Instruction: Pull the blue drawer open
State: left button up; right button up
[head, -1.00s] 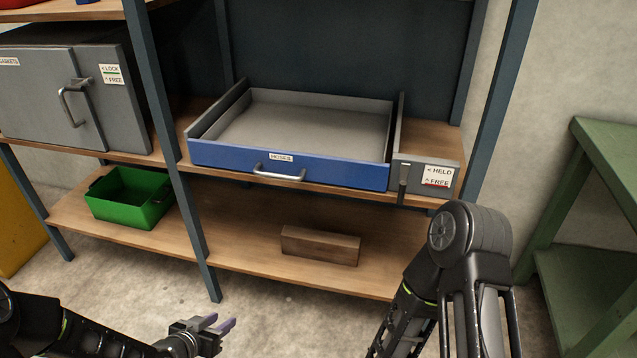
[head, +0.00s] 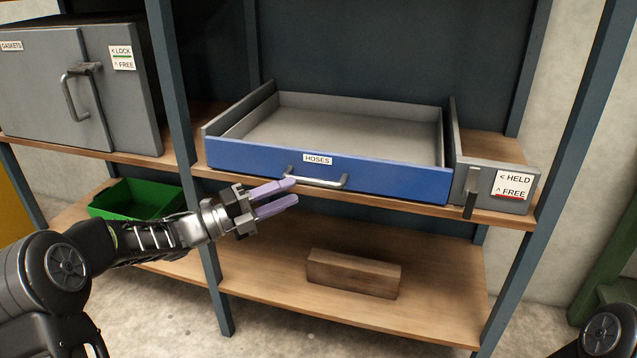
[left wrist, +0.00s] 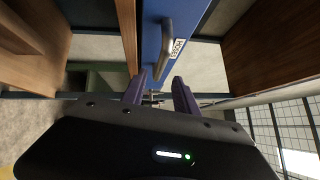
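The blue drawer (head: 385,177) has a "HOSES" label and a silver bar handle (head: 322,183); its grey tray is empty and it sits on the shelf. My left gripper (head: 293,193) has purple fingers that are spread apart and empty, just in front of the drawer's face by the left end of the handle. In the left wrist view the handle (left wrist: 165,45) lies ahead of the open fingers (left wrist: 160,92), not between them. The catch lever (head: 471,192) hangs down beside the "HELD / FREE" label (head: 513,186). My right gripper is out of view.
A grey "GASKETS" cabinet (head: 40,95) stands at the left, beside a shelf post (head: 176,90). A green bin (head: 135,199) and a brown block (head: 353,273) are on the lower shelf. Open floor lies in front of the shelf.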

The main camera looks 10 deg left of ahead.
aim_at(315, 182)
pick_arm(q)
jog(key=x, duration=0.7)
jog(key=shift+w+d+b, duration=0.15)
jog(key=shift+d+b, duration=0.05)
jog(key=shift+b, duration=0.15)
jog(key=shift+c, duration=0.4)
grip_shut()
dwell(0.6)
